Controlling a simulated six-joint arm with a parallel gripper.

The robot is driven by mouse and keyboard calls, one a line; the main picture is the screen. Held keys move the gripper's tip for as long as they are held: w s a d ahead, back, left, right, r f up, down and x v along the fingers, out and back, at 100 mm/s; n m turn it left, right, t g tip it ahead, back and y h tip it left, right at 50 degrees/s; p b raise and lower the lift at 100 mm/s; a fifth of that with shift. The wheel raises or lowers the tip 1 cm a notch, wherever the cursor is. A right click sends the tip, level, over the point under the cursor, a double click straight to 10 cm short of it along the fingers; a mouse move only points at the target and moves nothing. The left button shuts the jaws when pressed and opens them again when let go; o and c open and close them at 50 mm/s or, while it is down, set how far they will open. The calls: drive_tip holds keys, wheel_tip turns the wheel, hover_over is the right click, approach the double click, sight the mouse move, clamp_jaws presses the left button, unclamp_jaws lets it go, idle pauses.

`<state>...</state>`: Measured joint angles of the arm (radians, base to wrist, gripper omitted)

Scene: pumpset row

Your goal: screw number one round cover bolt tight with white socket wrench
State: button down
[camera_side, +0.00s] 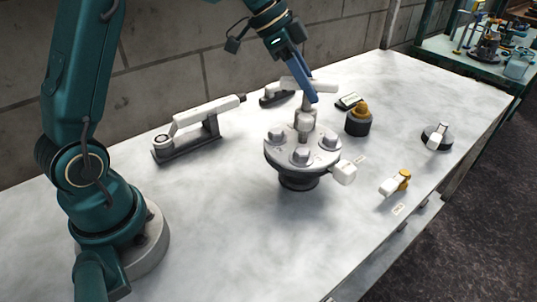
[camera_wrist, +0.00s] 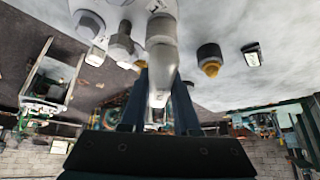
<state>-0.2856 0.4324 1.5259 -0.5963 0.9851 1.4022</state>
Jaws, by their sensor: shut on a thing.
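The round cover (camera_side: 283,158) is a grey disc on a dark base in the middle of the table, with several thick bolts on top. My gripper (camera_side: 307,92), with blue fingers, is shut on the white socket wrench (camera_side: 322,87) above the back of the cover. The wrench's socket end points down over the back bolt; I cannot tell whether it is seated on it. In the wrist view the wrench (camera_wrist: 162,45) runs between my fingers (camera_wrist: 163,100), and neighbouring bolts (camera_wrist: 122,42) show beside it. Which bolt is number one is not readable.
A white tool on a dark stand (camera_side: 186,141) lies to the left. A black block with a yellow knob (camera_side: 358,122) stands right of the cover. A white block (camera_side: 344,172) sits at the cover's right edge. A white-and-yellow piece (camera_side: 394,184) lies near the front edge.

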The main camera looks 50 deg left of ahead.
drive_tip(key=shift+s+f, duration=0.25)
drive_tip(key=shift+f, duration=0.2)
drive_tip(key=shift+w+r, duration=0.15)
drive_tip(key=shift+r, duration=2.5)
